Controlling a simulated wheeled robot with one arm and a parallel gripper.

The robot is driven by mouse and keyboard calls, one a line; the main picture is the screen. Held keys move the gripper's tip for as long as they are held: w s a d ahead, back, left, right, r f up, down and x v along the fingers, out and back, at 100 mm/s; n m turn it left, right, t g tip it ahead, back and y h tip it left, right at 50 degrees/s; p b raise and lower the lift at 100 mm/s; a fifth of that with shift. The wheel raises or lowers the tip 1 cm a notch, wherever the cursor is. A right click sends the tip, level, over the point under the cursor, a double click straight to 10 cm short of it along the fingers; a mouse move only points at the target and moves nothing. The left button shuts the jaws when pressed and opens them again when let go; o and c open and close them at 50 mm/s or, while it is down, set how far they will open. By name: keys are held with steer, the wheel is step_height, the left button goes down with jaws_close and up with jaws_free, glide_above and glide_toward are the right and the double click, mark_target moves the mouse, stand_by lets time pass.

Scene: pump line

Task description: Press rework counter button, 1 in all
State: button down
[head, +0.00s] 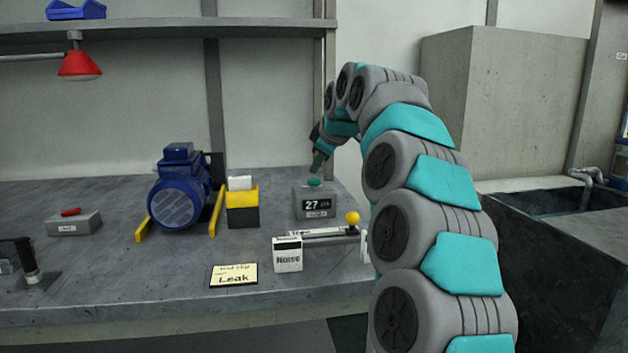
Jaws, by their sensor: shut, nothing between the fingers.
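A grey counter box (313,203) stands on the workbench, right of centre in the head view. Its dark display reads "27 pcs", and a small label below it is too small to read. A green button (314,182) sits on its top. My gripper (317,170) points down just above the button, shut and empty. Its tip is at or very near the button; I cannot tell whether they touch. My arm comes in from the right and hides the bench behind it.
On the workbench (120,305) are a blue motor (180,195), a yellow-black block (242,208), a grey box with a red button (73,222), a "Leak" card (233,275), a "Noise" box (288,255) and a yellow-knobbed lever (352,218). A red lamp (80,66) hangs upper left.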

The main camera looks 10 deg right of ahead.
mark_target(317, 181)
steer(key=shift+r+p, duration=1.75)
steer(key=shift+r, duration=0.8)
steer(key=shift+f, duration=0.1)
